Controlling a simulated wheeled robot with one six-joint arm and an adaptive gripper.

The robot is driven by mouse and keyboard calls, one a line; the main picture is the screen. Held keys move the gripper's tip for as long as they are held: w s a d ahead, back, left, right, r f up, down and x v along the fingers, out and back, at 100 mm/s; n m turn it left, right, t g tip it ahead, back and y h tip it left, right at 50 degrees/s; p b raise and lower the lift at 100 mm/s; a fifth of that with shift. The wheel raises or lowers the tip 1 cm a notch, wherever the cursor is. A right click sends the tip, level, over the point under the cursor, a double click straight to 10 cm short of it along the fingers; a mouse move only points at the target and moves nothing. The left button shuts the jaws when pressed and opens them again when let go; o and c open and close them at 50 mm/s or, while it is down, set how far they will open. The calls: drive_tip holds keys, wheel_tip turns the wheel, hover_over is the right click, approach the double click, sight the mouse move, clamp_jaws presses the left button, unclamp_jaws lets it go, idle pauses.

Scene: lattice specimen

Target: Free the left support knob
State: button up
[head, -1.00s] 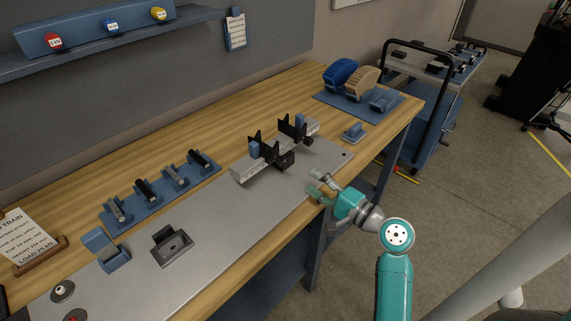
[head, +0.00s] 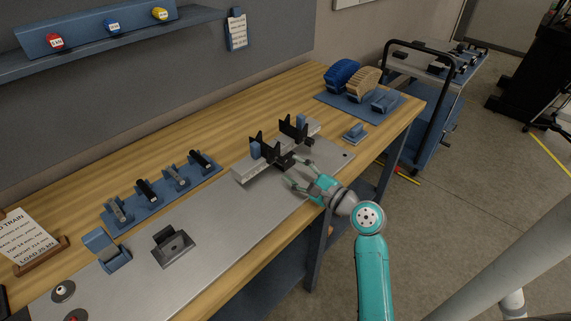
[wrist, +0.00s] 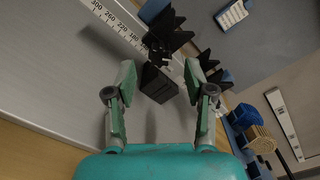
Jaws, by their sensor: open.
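The left support (head: 268,152) is a black notched bracket with a blue block, standing on a pale rail. Its dark knob (head: 285,163) sticks out from the front side, toward my gripper. In the wrist view the dark, blocky knob (wrist: 158,84) shows between and slightly beyond my fingertips. My gripper (head: 296,171) is open and empty, in front of the left support; its two fingers also show in the wrist view (wrist: 160,74). I cannot tell whether either finger touches the knob.
The right support (head: 295,128) stands on the same rail (head: 247,174), just behind and right. A small blue block (head: 354,133) lies right of the rail. A grey fixture (head: 173,246) and a blue rack (head: 160,190) of parts are to the left.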

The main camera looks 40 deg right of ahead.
sight(285, 164)
drive_tip(key=shift+w, duration=1.9)
drive_tip(key=shift+c, duration=0.3)
clamp_jaws()
